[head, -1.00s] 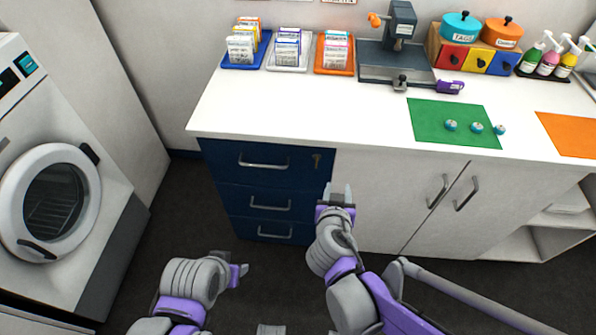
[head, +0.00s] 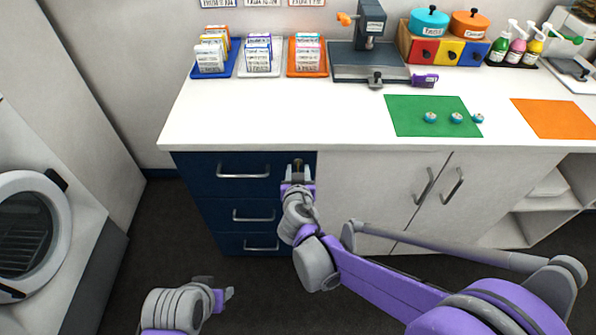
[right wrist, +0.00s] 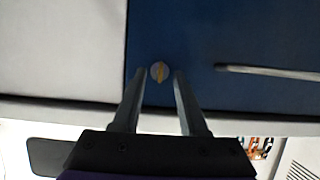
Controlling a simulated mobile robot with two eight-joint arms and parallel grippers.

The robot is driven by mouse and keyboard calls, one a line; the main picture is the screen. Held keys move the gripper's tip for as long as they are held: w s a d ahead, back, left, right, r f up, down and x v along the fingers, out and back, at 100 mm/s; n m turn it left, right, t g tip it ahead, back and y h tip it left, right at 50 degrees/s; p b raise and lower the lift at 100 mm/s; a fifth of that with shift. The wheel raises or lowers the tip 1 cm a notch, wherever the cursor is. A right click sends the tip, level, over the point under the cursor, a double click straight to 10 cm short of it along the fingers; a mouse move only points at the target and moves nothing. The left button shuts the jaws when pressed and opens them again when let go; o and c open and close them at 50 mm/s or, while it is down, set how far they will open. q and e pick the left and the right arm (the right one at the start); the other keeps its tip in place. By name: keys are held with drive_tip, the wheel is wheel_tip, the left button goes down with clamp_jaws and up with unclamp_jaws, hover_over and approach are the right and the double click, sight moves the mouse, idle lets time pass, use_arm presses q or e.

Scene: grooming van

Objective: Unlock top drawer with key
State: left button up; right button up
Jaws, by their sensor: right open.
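The blue drawer unit (head: 195,190) stands under the white counter at the left, with its top drawer (head: 205,178) closed. A small round brass-coloured lock with the key (right wrist: 160,71) shows on the blue front in the right wrist view, beside the drawer handle (right wrist: 265,71). My right gripper (head: 297,170) is at the top drawer's upper right corner. In the right wrist view its two fingers (right wrist: 160,85) are open, one on each side of the key, with gaps showing. My left gripper (head: 220,290) is low over the floor, apart from the drawers; its opening is unclear.
White cabinet doors (head: 365,190) adjoin the drawers on the right. The overhanging counter edge (head: 400,146) runs just above the top drawer. Trays of packets (head: 262,72), a grey stand (head: 365,62) and a green mat (head: 405,125) are on the counter. A round-doored machine (head: 60,215) stands left.

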drive_tip(key=shift+w, duration=0.1)
clamp_jaws()
idle(0.6)
drive_tip(key=n+t+h+b, duration=0.1)
drive_tip(key=n+h, duration=0.1)
drive_tip(key=n, duration=0.2)
drive_tip(key=a+f+n+t+h, duration=0.1)
drive_tip(key=n+h, duration=0.1)
drive_tip(key=n, duration=0.2)
drive_tip(key=n+t+h+b, duration=0.1)
drive_tip(key=n+h, duration=0.2)
drive_tip(key=n, duration=0.2)
drive_tip(key=shift+a+f+b, duration=0.15)
drive_tip(key=shift+f+b, duration=0.05)
drive_tip(key=shift+b, duration=0.1)
drive_tip(key=shift+n, duration=0.3)
idle(0.3)
